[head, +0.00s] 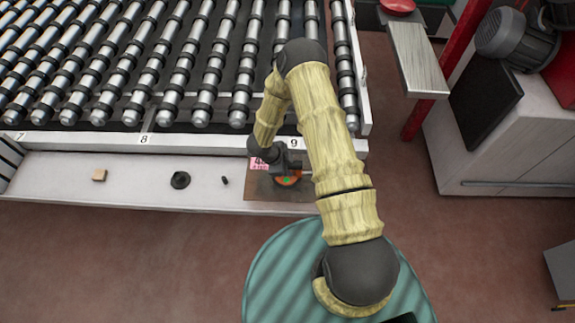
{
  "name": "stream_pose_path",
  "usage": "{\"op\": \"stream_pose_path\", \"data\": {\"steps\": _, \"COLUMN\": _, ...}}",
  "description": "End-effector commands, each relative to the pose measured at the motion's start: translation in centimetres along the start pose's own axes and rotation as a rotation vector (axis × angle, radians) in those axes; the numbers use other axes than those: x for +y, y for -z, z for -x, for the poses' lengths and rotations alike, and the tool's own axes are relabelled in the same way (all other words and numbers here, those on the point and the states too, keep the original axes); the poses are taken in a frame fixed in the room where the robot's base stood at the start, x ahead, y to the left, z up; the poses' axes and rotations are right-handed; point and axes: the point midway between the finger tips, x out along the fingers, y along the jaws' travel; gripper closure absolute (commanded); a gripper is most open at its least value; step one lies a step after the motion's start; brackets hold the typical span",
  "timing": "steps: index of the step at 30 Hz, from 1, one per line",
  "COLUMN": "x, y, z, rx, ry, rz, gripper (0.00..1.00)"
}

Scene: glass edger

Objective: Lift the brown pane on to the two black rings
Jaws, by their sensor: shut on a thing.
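The brown pane (262,191) lies on the white ledge below the number 9, at the front of the roller bed. A pink label (258,162) shows at its upper left, and my arm covers its right side. My gripper (287,172) points down over the pane and is shut on a round orange and green piece (288,181) on the pane; the grip itself is mostly hidden. Many black rings (239,97) sit around the silver rollers behind the ledge; I cannot tell which two are meant.
On the ledge to the left are a tan block (99,175), a black disc (180,180) and a small black piece (225,181). A white rail (90,143) with numbers separates ledge and rollers. A grey plate (417,60) and red post (425,115) stand at the right.

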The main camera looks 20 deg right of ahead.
Motion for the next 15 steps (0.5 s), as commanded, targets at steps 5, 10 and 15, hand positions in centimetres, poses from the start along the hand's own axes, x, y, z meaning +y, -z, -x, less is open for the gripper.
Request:
{"op": "stream_pose_path", "data": {"steps": 5, "x": 0.1, "y": -0.5, "z": -1.1, "rx": 0.001, "ry": 0.003, "rz": -0.001, "gripper": 1.00}}
{"op": "stream_pose_path", "data": {"steps": 10, "x": 0.2, "y": -0.6, "z": -1.5, "rx": 0.001, "ry": 0.003, "rz": -0.001, "gripper": 1.00}}
{"op": "stream_pose_path", "data": {"steps": 15, "x": 0.2, "y": -0.6, "z": -1.5, "rx": 0.001, "ry": 0.004, "rz": -0.001, "gripper": 1.00}}
